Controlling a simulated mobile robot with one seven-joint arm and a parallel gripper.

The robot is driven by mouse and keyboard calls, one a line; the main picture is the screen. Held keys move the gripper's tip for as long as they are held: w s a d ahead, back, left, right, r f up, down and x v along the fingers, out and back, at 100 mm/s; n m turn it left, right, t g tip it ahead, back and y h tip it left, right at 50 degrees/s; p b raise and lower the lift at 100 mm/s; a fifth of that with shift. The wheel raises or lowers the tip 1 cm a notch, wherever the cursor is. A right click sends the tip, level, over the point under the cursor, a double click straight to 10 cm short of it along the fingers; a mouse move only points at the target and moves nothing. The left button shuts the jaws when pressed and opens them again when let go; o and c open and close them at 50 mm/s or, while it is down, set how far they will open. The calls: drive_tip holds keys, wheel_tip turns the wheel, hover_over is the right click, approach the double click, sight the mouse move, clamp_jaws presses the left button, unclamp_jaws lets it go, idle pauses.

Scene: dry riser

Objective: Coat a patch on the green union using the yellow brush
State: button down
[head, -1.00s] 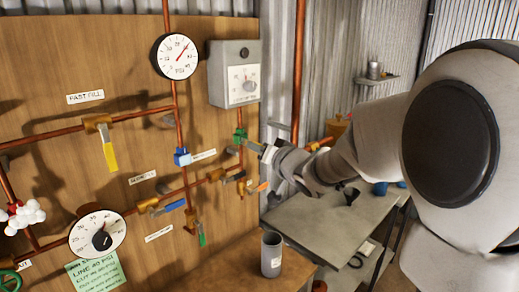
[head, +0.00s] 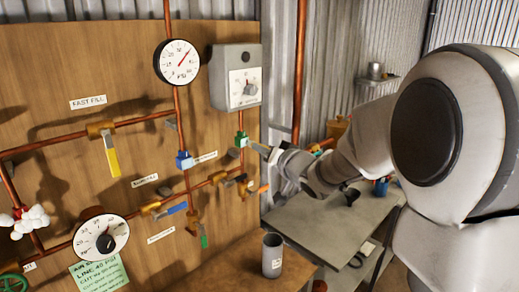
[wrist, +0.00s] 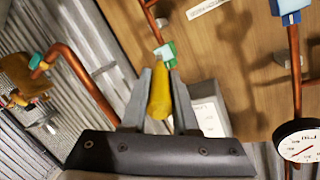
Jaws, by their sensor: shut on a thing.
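The green union (head: 241,139) sits on the copper pipe below the grey gauge box on the wooden board. It shows at the top middle of the wrist view (wrist: 166,51). My gripper (head: 266,150) is just right of the union in the head view. In the wrist view its two fingers (wrist: 160,88) are shut on the yellow brush (wrist: 159,97). The brush points at the union, and its far end overlaps the union's lower edge there. I cannot tell whether they touch. The bristles are hard to make out.
A blue fitting (head: 184,160) is on the pipe left of the union. The grey gauge box (head: 222,90) is above, with a round gauge (head: 177,61) beside it. A grey cup (head: 272,262) stands on the wooden ledge. A grey table (head: 335,222) is behind my arm.

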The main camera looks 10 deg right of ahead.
drive_tip(key=shift+s+a+r, duration=0.15)
drive_tip(key=shift+s+a, duration=0.15)
drive_tip(key=shift+a, duration=0.05)
drive_tip(key=shift+w+d, duration=0.35)
drive_tip(key=shift+d, duration=0.1)
drive_tip(key=shift+s+a, duration=0.5)
drive_tip(key=shift+a, duration=0.25)
drive_tip(key=shift+s+d+p, duration=0.5)
drive_tip(key=shift+s+d, duration=0.45)
drive_tip(key=shift+s, duration=0.3)
drive_tip(key=shift+s+d+p, duration=0.2)
drive_tip(key=shift+s+d, duration=0.25)
drive_tip(key=shift+s, duration=0.15)
drive_tip(key=shift+s+d+p, duration=0.2)
drive_tip(key=shift+s+d, duration=0.2)
drive_tip(key=shift+s, duration=0.2)
